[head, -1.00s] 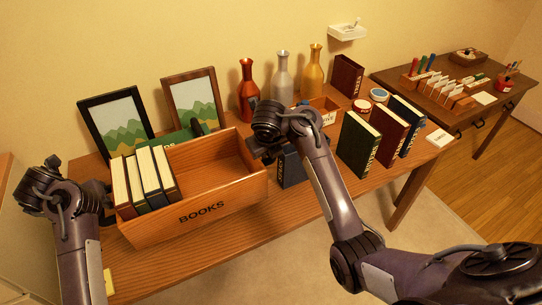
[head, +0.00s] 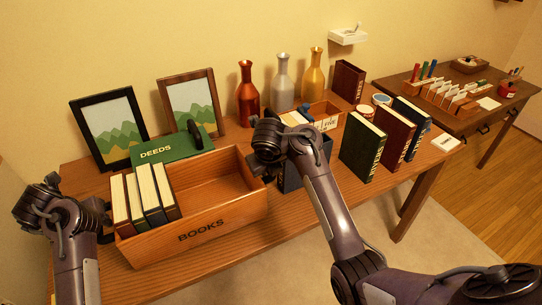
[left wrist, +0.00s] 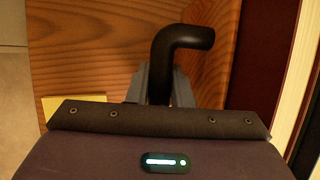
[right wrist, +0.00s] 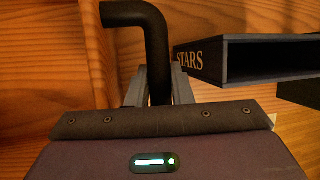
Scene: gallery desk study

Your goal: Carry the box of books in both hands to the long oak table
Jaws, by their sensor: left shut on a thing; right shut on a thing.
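The wooden box marked BOOKS (head: 205,232) is in the middle left of the head view, level, with several upright books (head: 145,195) at its left end and its right part empty. My left gripper (head: 103,212) is at its left end, shut on a black bent handle that shows in the left wrist view (left wrist: 178,42). My right gripper (head: 260,168) is at its right end, shut on a matching handle in the right wrist view (right wrist: 152,30). I cannot tell whether the box's underside touches the wooden table (head: 235,255). No table is clearly the long oak one.
Behind the box stand a green DEEDS box (head: 170,150) and two picture frames. A navy STARS box (right wrist: 215,60) is close by my right gripper. Upright books (head: 362,150) and bottles (head: 283,85) stand further right. A darker desk (head: 470,105) stands beyond.

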